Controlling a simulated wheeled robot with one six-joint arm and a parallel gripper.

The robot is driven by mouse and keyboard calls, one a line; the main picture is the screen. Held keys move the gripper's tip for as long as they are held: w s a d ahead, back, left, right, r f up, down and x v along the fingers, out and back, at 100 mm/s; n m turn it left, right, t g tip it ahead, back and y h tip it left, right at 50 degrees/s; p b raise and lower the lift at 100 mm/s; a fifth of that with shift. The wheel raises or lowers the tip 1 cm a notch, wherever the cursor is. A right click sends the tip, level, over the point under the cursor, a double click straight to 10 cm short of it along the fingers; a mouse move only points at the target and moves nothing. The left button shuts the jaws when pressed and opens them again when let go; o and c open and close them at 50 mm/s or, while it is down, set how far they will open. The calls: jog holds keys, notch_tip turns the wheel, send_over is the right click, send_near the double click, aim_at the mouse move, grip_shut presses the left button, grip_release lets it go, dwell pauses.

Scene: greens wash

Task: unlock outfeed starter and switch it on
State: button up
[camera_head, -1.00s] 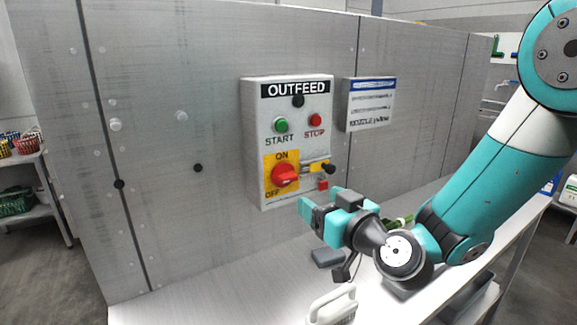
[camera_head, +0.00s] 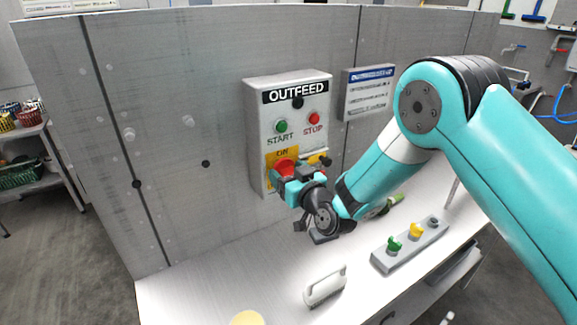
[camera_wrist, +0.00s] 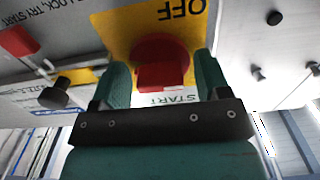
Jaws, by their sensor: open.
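The grey OUTFEED starter box (camera_head: 252,135) is on the steel wall, with a green START button (camera_head: 281,126) and a red STOP button (camera_head: 314,119). My gripper (camera_head: 286,176) is at the red rotary switch (camera_head: 284,164) and partly hides it. In the wrist view the open fingers stand either side of the red switch handle (camera_wrist: 162,72); contact is unclear. OFF shows beside it upside down; where the handle points is unclear. A black knob (camera_wrist: 54,96) is on the yellow slide beside it. A red padlock (camera_wrist: 20,42) hangs by its shackle near the slide.
A notice sign (camera_head: 369,95) is right of the box. On the bench below are a grey block with green and yellow knobs (camera_head: 409,244), a white handled item (camera_head: 325,288) and a yellow disc (camera_head: 247,318). The bench's front left is mostly clear.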

jog(key=shift+c, duration=0.2)
jog(key=c, duration=0.5)
jog(key=shift+m, duration=0.3)
jog(key=m+b, duration=0.1)
jog(key=m, duration=0.1)
jog(key=shift+m, duration=0.3)
jog(key=m, duration=0.3)
jog(key=shift+m+b, duration=0.3)
jog(key=shift+b, duration=0.05)
jog(key=m, duration=0.6)
jog(key=shift+w+r, duration=0.1)
jog(key=shift+m+p, duration=0.95)
jog(key=shift+m, duration=1.55)
jog(key=shift+d, duration=0.1)
